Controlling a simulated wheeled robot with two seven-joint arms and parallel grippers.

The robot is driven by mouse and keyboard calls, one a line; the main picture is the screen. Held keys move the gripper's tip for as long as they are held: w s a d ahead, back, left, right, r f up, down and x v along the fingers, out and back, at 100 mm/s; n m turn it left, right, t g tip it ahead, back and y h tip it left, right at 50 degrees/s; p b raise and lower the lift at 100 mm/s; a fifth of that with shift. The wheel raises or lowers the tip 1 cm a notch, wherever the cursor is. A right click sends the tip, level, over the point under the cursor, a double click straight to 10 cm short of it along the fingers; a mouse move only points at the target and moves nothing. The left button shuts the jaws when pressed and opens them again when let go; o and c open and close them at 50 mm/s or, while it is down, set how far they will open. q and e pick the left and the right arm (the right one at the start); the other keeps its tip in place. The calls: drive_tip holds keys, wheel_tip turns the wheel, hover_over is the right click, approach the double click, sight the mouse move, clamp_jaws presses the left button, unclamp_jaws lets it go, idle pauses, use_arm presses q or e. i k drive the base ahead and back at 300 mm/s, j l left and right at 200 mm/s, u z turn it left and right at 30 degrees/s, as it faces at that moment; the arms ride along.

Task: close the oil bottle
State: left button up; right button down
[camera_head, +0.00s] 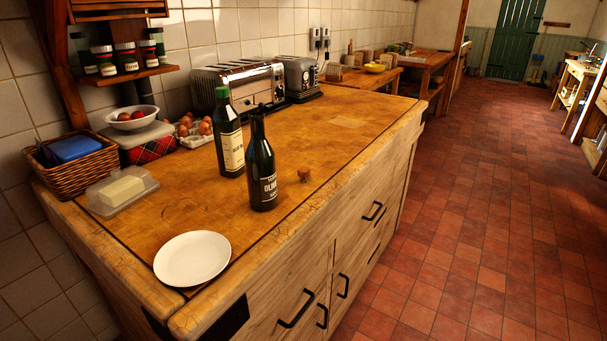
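A dark oil bottle (262,170) with a label that seems to read "OLIVE" stands upright near the front edge of the wooden counter. Its narrow neck (256,125) shows no clear stopper on top. A small brown cork (304,174) sits on the counter just to the right of this bottle, apart from it. A second dark bottle (229,140) with a green cap and a pale label stands upright behind and to the left. Neither of my grippers is in the camera_head view.
A white plate (192,258) lies at the counter's near corner. A butter dish (122,189), a wicker basket (72,172), eggs (194,128) and a toaster (238,86) line the left and back. The counter (345,122) right of the cork is clear.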

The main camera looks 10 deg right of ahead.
sight(259, 157)
drive_tip(key=i+l+u, duration=0.25)
drive_tip(key=l, duration=0.15)
drive_tip(key=l+u, duration=0.25)
drive_tip(key=i+l+u, duration=0.1)
drive_tip(key=l+u, duration=0.15)
drive_tip(key=l, duration=0.3)
